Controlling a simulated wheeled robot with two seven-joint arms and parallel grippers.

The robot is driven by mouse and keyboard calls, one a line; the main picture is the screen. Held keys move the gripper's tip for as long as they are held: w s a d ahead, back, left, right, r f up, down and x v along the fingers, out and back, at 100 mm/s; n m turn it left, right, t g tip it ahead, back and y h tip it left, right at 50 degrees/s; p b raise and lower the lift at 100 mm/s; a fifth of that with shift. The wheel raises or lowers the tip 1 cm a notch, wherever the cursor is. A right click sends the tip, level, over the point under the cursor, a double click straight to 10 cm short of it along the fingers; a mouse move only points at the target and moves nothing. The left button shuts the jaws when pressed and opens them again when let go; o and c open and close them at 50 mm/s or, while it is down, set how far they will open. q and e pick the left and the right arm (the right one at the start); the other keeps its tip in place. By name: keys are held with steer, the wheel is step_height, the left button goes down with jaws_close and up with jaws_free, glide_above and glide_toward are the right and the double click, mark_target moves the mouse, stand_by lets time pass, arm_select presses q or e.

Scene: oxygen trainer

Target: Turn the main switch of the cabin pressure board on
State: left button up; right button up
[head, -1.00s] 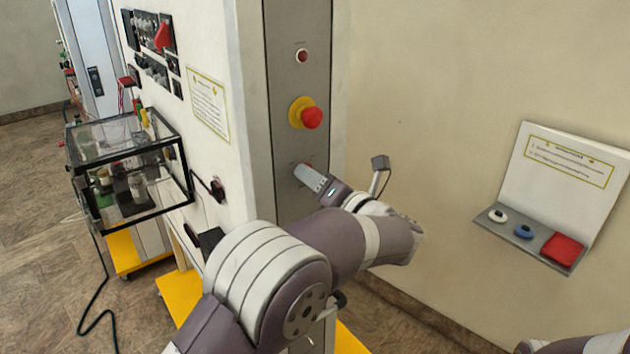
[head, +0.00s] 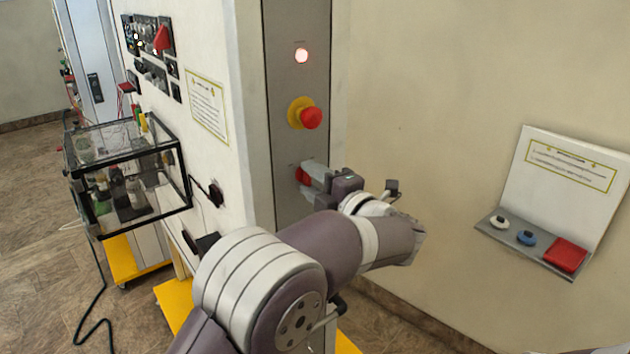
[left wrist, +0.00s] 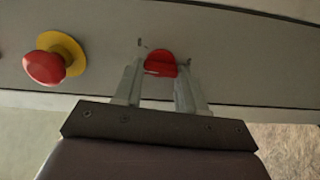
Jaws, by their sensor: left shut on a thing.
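The main switch (head: 302,176) is a red rotary knob low on the grey side panel (head: 296,150) of the board. My left gripper (head: 313,181) is shut on it, with its fingers reaching in from the right. In the left wrist view the red knob (left wrist: 160,64) sits between the two fingers of the left gripper (left wrist: 160,82). The indicator lamp (head: 301,56) at the top of the panel is lit, bright white-pink. My right gripper is not in view.
A red mushroom button on a yellow base (head: 305,114) sits above the switch; it also shows in the left wrist view (left wrist: 52,58). A glass box (head: 125,180) stands at the left. A wall shelf (head: 530,242) with white, blue and red items is at the right.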

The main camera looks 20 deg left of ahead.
arm_select(q)
steer(key=m, duration=0.1)
steer(key=m+p, duration=0.1)
steer(key=m, duration=0.1)
steer(key=shift+r+m, duration=0.25)
steer(key=shift+m, duration=0.05)
steer(key=shift+r+m+p, duration=0.1)
steer(key=shift+m+p, duration=1.3)
steer(key=shift+m, duration=0.6)
